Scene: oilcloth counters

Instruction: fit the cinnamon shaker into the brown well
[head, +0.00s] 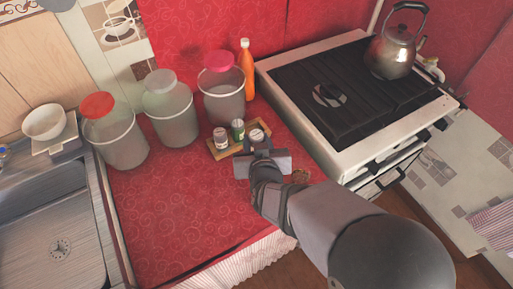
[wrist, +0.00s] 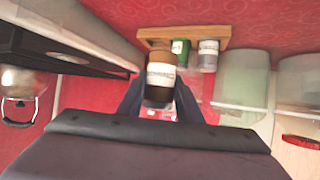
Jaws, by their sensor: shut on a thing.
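My gripper (head: 260,148) is shut on a brown shaker with a white label (wrist: 160,82), whose print is too small to read. The shaker also shows in the head view (head: 257,135), at the right end of a small wooden rack (head: 219,154). In the wrist view the rack (wrist: 154,33) lies beyond the held shaker. A green-labelled shaker (head: 238,127) and a pale-labelled shaker (head: 220,138) stand in the rack. The brown well cannot be made out clearly; the rack's right end is partly hidden by the held shaker and gripper. I cannot tell whether the shaker touches the rack.
Several lidded jars (head: 222,92) and an orange bottle (head: 246,68) stand behind the rack. The stove (head: 350,150) is close on the right. A small round brown thing (head: 301,176) lies right of my gripper. The red counter (head: 170,215) is clear at front left.

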